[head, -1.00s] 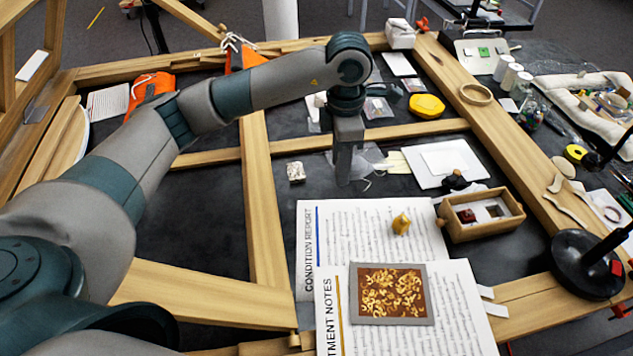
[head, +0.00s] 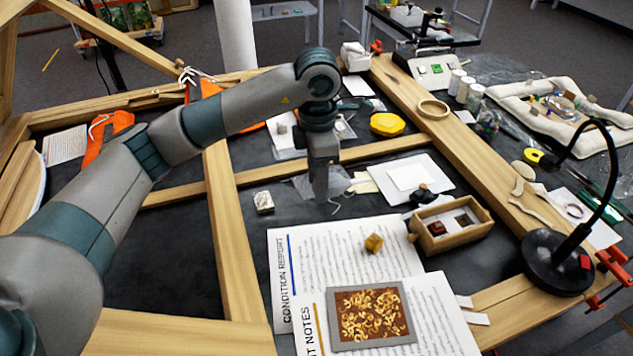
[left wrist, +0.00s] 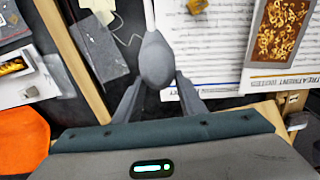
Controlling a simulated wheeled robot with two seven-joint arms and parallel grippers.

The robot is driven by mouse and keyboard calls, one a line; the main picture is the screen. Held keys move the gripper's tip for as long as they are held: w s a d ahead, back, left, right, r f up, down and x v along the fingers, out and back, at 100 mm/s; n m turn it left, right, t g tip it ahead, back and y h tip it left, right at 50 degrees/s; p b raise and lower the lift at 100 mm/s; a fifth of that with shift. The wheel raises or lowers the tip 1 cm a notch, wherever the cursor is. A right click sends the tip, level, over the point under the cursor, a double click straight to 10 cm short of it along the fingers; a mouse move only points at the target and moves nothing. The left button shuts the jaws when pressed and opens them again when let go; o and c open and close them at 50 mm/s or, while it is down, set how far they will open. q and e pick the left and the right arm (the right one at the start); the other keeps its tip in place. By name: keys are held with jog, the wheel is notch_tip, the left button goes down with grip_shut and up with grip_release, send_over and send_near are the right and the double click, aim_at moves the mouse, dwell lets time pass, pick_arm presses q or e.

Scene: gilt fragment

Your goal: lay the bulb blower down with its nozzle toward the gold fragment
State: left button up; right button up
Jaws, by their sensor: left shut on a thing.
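The grey bulb blower (left wrist: 157,62) hangs between the fingers of my left gripper (left wrist: 152,95) in the left wrist view. Its slim nozzle points to the top of that view. A brown panel with gold scrollwork (head: 372,313) lies on the front sheet, and also shows in the left wrist view (left wrist: 283,32). A small gold-coloured block (head: 373,243) sits behind it. I cannot tell which is the gold fragment. My right gripper is out of view.
A wooden box (head: 452,224) stands right of the papers. A small pale block (head: 264,202) lies left of the gripper. Wooden beams (head: 235,220) cross the table. A black lamp base (head: 555,262) stands at right. Some dark table shows around the pale block.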

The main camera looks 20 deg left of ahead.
pick_arm(q)
jog(key=s+a+r+m+p, duration=0.1)
jog(key=s+r+m+p, duration=0.2)
jog(key=m, duration=0.9)
jog(key=s+a+r+m+p, duration=0.2)
jog(key=s+m+p, duration=0.3)
jog(key=s+m, duration=0.4)
jog(key=r+m, duration=0.1)
jog(key=m, duration=0.2)
jog(key=shift+s, duration=0.25)
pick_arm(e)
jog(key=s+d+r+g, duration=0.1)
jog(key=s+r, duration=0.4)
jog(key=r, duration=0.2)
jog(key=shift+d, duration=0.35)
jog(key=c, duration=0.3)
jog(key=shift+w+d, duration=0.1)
